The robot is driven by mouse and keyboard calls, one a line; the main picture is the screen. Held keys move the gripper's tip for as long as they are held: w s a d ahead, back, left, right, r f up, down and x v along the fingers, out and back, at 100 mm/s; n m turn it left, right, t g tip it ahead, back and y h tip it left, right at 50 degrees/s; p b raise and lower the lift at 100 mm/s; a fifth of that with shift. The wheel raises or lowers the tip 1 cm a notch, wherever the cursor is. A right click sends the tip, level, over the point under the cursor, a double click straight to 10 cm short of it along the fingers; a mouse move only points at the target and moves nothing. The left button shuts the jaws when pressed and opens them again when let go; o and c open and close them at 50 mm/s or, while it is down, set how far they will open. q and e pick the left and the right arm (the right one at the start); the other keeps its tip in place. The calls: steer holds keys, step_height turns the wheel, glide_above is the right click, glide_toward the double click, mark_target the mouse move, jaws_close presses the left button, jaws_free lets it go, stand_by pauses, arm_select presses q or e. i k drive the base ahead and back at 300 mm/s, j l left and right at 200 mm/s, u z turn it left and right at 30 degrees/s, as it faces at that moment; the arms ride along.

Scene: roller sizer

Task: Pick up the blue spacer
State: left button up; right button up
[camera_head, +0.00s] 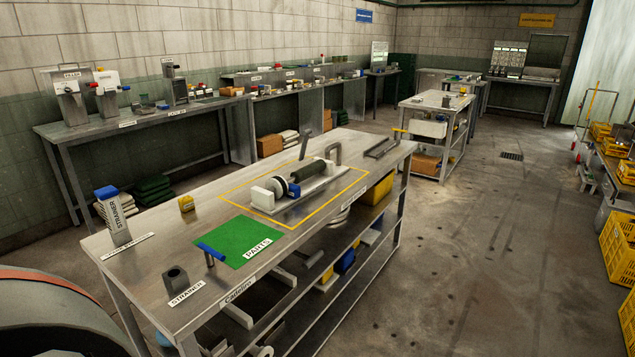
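No gripper of mine shows in the head view. I cannot tell for sure which blue thing is the spacer. A small blue piece (294,190) sits on the roller device (314,186), between its white disc and dark roller. A blue bar on a dark stem (211,252) stands at the left edge of the green PARTS mat (245,238). The device lies inside a yellow outline on the near metal table (185,240).
A yellow piece (186,203) and a grey square holder (175,277) stand on the near table. A curved, orange-rimmed object (50,310) fills the lower left. Shelves below the table hold bins. Back benches line the wall. Yellow crates (618,245) stand right.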

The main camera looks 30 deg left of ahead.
mark_target(294, 193)
steer(key=i+u, duration=0.15)
steer(key=i, duration=0.3)
steer(key=i+l+u, duration=0.15)
steer(key=i, duration=0.3)
steer(key=i+l+u, duration=0.2)
steer(key=i, duration=0.25)
steer(key=i+l+u, duration=0.1)
steer(key=i+u, duration=0.25)
steer(key=i+l+u, duration=0.15)
steer(key=u, duration=0.2)
steer(key=i+l+u, duration=0.2)
steer(key=u, duration=0.15)
